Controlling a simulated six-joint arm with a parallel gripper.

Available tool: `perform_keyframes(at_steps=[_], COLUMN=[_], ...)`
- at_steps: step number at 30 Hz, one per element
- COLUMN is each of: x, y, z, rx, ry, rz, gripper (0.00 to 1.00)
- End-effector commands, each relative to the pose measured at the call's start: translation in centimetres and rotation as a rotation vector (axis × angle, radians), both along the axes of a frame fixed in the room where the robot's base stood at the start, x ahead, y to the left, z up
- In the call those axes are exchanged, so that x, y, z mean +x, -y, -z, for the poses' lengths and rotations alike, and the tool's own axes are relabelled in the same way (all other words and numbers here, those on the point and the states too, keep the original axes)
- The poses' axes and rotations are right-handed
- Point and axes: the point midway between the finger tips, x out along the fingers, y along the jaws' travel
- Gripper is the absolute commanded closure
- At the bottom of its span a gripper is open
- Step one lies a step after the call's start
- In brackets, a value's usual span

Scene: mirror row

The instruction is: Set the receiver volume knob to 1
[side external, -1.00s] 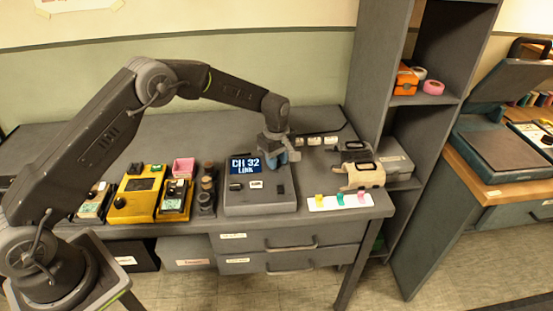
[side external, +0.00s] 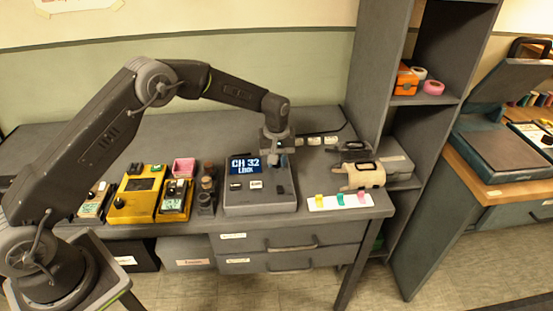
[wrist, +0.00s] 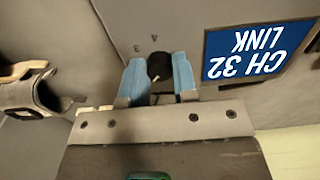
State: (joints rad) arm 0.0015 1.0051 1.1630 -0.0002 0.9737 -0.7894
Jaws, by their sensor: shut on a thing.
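The receiver (side external: 258,208) is a grey box on the desk with a lit blue screen (side external: 243,165) reading "CH 32 LINK". The screen shows upside down in the wrist view (wrist: 255,50). The volume knob (wrist: 159,66) is a small black round knob with a pale pointer line, beside the screen. My gripper (wrist: 159,78) has its two blue fingertips on either side of the knob, shut on it. In the side view my gripper (side external: 279,148) is over the receiver's back right and hides the knob.
Yellow devices (side external: 137,195) and a pink box (side external: 184,167) stand left of the receiver. Dark cylindrical items (side external: 207,190) stand close to its left side. A white strip with coloured tabs (side external: 340,201) and a beige holder (side external: 362,176) lie to the right.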

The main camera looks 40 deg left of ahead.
Motion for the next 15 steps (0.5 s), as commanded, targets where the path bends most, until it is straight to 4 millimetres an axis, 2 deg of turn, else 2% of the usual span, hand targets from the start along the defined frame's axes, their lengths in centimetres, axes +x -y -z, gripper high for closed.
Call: perform_keyframes(at_steps=[11,12,15], x=[0.02,0.02,0.02], y=[0.02,0.02,0.02], z=[-0.09,-0.09,-0.08], rx=[-0.001,-0.001,-0.001], ry=[0.001,0.001,0.001], rz=[0.004,0.003,0.003], gripper=[0.97,0.69,0.6])
